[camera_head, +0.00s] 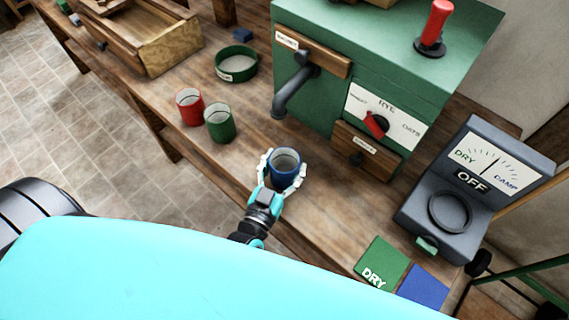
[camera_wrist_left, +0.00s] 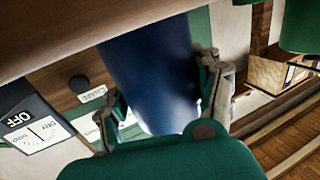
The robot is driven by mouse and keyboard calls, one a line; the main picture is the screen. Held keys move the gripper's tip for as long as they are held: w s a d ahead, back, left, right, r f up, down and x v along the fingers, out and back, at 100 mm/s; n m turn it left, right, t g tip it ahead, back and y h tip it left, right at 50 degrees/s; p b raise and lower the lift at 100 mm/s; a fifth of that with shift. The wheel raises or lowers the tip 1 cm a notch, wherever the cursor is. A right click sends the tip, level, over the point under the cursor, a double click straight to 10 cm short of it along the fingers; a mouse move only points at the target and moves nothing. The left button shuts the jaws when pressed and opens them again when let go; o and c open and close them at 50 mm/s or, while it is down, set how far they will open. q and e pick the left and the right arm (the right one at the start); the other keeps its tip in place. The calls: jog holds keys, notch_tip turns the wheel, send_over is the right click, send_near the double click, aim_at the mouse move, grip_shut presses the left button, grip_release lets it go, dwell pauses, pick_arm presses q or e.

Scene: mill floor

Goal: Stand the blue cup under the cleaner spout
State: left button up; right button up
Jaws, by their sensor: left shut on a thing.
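The blue cup (camera_head: 285,178) is upright, with its open mouth facing up, over the front of the wooden bench. My left gripper (camera_head: 283,167) is shut on it, one finger on each side. In the left wrist view the blue cup (camera_wrist_left: 150,75) fills the space between the fingers. Whether its base touches the bench is hidden. The spout (camera_head: 292,92) is a dark grey bent pipe on the front of the green machine (camera_head: 316,112). The cup is in front of the spout, below it in the picture, and apart from it. My right gripper is not in view.
A green cup (camera_head: 220,126) and a red cup (camera_head: 187,112) stand left of the spout, near a green round dish (camera_head: 236,75). A grey dry/damp meter (camera_head: 440,205) stands right, behind green (camera_head: 382,258) and blue (camera_head: 424,287) pads. Bench between cup and spout is clear.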

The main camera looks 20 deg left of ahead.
pick_arm(q)
jog(key=o, duration=1.5)
